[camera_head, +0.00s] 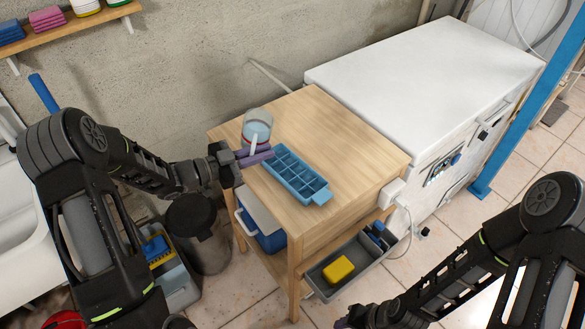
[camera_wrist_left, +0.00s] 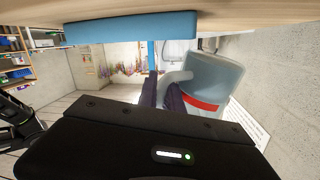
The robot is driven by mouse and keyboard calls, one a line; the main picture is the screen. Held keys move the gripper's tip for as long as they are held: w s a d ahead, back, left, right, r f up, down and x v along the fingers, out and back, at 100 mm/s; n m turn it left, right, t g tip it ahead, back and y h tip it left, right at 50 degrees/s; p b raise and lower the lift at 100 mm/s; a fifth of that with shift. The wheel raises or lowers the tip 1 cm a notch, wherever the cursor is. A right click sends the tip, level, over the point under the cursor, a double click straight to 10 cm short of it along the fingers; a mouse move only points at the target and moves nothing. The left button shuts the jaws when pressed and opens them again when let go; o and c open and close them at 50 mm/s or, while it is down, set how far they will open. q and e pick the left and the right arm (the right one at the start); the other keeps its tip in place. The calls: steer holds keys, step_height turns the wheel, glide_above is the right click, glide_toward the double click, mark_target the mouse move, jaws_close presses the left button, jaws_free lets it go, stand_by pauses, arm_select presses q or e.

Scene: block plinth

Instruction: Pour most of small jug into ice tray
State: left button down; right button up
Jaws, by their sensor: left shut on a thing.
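The small jug (camera_head: 257,126) is clear, with a red band and pale contents, at the far left end of the tray. It looks close to upright; I cannot tell whether it touches the table. My left gripper (camera_head: 256,154) is shut on its handle. In the left wrist view, which is upside down, the jug (camera_wrist_left: 214,82) is beside the fingers (camera_wrist_left: 164,94). The blue ice tray (camera_head: 297,174) lies on the table and shows as a blue strip in the wrist view (camera_wrist_left: 130,27). What its compartments hold is unclear. My right gripper (camera_head: 352,319) is barely in view at the bottom edge.
The wooden table (camera_head: 345,140) has free room right of and behind the tray. A white chest freezer (camera_head: 425,85) stands at its right. A grey bin with a yellow sponge (camera_head: 338,270) hangs at its front. A blue-and-white cooler (camera_head: 262,225) sits below the top.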

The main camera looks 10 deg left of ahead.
arm_select(q)
steer(key=shift+s+d+f+m+y, duration=0.2)
steer(key=shift+d+m+y, duration=0.2)
steer(key=shift+m, duration=0.4)
steer(key=shift+s+d+f+m+y+b, duration=0.15)
steer(key=shift+d+f+m+y+b, duration=0.25)
steer(key=shift+m+y, duration=0.35)
steer(key=shift+r+m+y, duration=0.35)
steer(key=shift+r+m, duration=0.1)
steer(key=shift+m, duration=0.1)
steer(key=shift+a+f, duration=0.1)
steer(key=shift+a, duration=0.1)
stand_by(0.4)
steer(key=shift+w+a+t+y, duration=0.25)
steer(key=shift+t+y, duration=0.25)
steer(key=shift+t, duration=0.2)
steer(key=shift+f+m+b, duration=0.15)
steer(key=shift+m+b, duration=0.15)
steer(key=shift+w+a+r+m+y, duration=0.1)
steer(key=shift+a+r+m+y, duration=0.1)
steer(key=shift+r+m+y, duration=0.35)
stand_by(1.5)
steer(key=shift+a+m+b, duration=0.15)
steer(key=shift+m+b, duration=0.5)
steer(key=shift+b, duration=0.25)
stand_by(1.3)
